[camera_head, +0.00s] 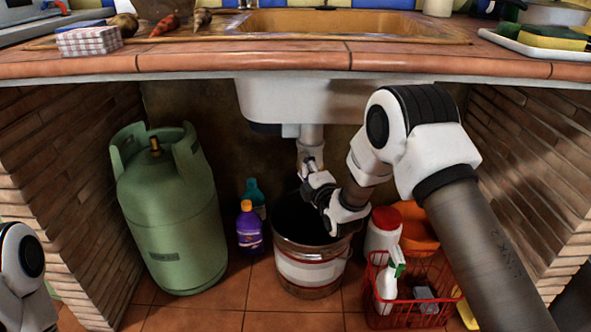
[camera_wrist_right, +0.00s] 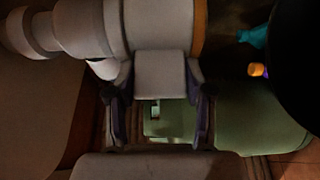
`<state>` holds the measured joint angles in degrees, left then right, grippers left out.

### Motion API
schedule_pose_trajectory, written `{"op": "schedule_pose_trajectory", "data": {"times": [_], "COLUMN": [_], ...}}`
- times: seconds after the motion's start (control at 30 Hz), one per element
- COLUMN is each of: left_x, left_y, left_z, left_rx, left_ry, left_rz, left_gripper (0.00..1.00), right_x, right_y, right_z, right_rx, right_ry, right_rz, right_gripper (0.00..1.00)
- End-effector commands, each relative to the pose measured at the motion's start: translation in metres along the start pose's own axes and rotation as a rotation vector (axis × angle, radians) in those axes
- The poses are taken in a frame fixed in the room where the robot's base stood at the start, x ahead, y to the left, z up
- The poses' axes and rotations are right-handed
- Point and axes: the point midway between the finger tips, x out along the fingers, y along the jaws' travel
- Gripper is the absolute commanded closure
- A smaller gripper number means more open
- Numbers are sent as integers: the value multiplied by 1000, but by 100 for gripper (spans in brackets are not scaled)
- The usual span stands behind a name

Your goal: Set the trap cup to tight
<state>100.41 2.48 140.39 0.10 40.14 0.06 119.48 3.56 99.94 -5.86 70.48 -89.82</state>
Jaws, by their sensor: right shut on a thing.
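The pale grey trap cup (camera_head: 308,151) hangs below the white sink on its drain pipe (camera_head: 312,133), above a bucket. My right gripper (camera_head: 309,168) reaches it from the lower right and covers much of its lower part. In the right wrist view, the gripper's two dark fingers (camera_wrist_right: 161,108) close on both sides of a pale block-like part of the trap cup (camera_wrist_right: 160,74). I cannot tell from these views how far the cup is turned. My left gripper is out of view; only a piece of that arm shows at the lower left.
An open metal bucket (camera_head: 312,270) stands below the trap. A green gas cylinder (camera_head: 172,220) is on the left, with bottles (camera_head: 249,228) beside it. A red wire basket (camera_head: 405,312) with a spray bottle stands right. Brick walls flank the space.

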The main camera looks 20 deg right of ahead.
Motion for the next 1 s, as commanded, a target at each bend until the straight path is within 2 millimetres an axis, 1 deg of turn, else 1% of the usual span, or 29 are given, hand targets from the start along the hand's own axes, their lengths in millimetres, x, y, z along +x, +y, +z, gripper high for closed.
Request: {"op": "schedule_pose_trajectory", "data": {"times": [0.03, 0.1, 0.4, 0.53, 0.7, 1.0], "left_x": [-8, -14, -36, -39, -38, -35], "left_y": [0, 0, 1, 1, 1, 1], "left_z": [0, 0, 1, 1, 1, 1], "left_rx": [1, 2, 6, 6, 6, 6], "left_ry": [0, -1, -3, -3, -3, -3], "left_rz": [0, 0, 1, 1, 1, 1], "left_gripper": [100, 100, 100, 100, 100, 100], "right_x": [0, 0, -6, -6, -6, -6], "right_y": [4, 4, 3, 1, 0, -1], "right_z": [9, 14, 33, 40, 48, 56], "right_rx": [4, 3, 1, -1, -2, -1], "right_ry": [28, 89, 371, 490, 621, 766], "right_rz": [-1, -2, 0, 0, 0, -1], "right_gripper": [100, 100, 100, 100, 100, 100]}}
